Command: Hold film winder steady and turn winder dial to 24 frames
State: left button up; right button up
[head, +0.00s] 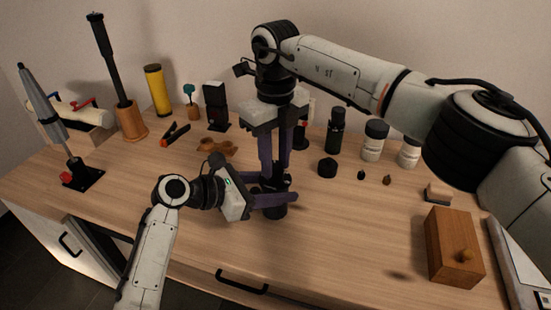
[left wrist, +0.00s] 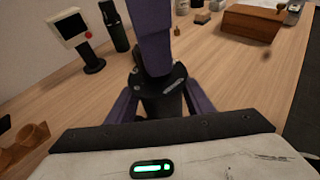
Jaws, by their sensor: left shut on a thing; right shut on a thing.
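The film winder is a small black cylinder (head: 274,211) standing upright on the table at the centre; it also shows in the left wrist view (left wrist: 161,103). My left gripper (head: 281,198) comes in from the left, its purple fingers shut around the winder's body. My right gripper (head: 275,178) points straight down from above, its purple fingers shut on the winder's top. The dial (left wrist: 146,84) at the top is mostly hidden by the right fingers. Pale marks show on the black top, but I cannot read the dial's setting.
Behind stand a black flash-like device (head: 215,105), a yellow cylinder (head: 157,90) and dark bottles (head: 335,131). A small black cap (head: 327,167) lies right of the grippers. A wooden box (head: 453,247) is at the front right. The table's front middle is clear.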

aim_at(276, 164)
jog(key=m, duration=0.6)
jog(key=shift+m, duration=0.3)
jog(key=m, duration=0.4)
jog(key=shift+w+m, duration=0.1)
jog(key=shift+m, duration=0.3)
pick_arm(q)
jog(key=shift+f, duration=0.1)
pick_arm(e)
jog(key=shift+d+m, duration=0.1)
jog(key=shift+m, duration=0.2)
jog(key=o, duration=1.1)
notch_tip(276, 164, up, 12)
jog(key=shift+r, duration=0.1)
pick_arm(q)
jog(key=o, duration=1.3)
